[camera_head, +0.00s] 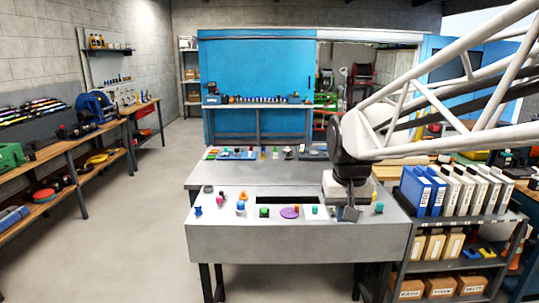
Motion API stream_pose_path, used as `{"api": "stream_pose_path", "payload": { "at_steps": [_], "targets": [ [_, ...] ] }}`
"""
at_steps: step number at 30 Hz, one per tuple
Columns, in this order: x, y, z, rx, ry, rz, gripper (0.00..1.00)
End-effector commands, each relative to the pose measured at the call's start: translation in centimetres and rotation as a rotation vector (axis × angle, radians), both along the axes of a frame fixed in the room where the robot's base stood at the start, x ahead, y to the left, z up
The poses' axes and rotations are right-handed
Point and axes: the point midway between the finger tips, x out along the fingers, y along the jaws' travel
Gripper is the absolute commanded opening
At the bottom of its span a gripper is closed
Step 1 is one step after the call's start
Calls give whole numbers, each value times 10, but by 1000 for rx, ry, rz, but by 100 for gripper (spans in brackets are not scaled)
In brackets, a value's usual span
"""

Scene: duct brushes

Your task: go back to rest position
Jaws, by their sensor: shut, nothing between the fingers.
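My gripper (348,213) hangs at the end of my white lattice arm, over the right part of the grey workbench (220,243). It points down and is shut with nothing in it. Its lower end is close to the bench top; I cannot tell whether it touches. A white block-like thing (333,186) stands just behind it and is partly hidden by it. Small coloured pieces stand on the bench, among them a blue one (198,210), a purple disc (289,212) and a teal piece (379,208). A dark slot (277,199) lies in the middle of the bench top.
A rack of blue and white binders (452,190) stands right of the bench, with cardboard boxes (440,287) below. A second table (210,177) with small items is behind. Wooden shelves (60,160) line the left wall. The floor (135,235) between is clear.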

Motion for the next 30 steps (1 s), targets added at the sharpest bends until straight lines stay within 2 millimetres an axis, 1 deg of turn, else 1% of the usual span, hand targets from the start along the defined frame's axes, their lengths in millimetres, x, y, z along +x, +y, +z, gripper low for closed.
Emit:
{"api": "stream_pose_path", "payload": {
  "at_steps": [1, 3, 11, 21, 24, 27, 30],
  "targets": [
    [-14, -2, -1, 0, -5, -1, 0],
    [-30, -5, -4, -1, -10, -1, 0],
    [-89, -13, -17, -4, -27, -4, 0],
    [-164, -21, -45, -7, -47, -5, 0],
    [-182, -23, -54, -9, -53, -6, 0],
    [-196, -24, -61, -10, -57, -6, 0],
    [-205, -25, -66, -10, -61, -6, 0]
  ]
}}
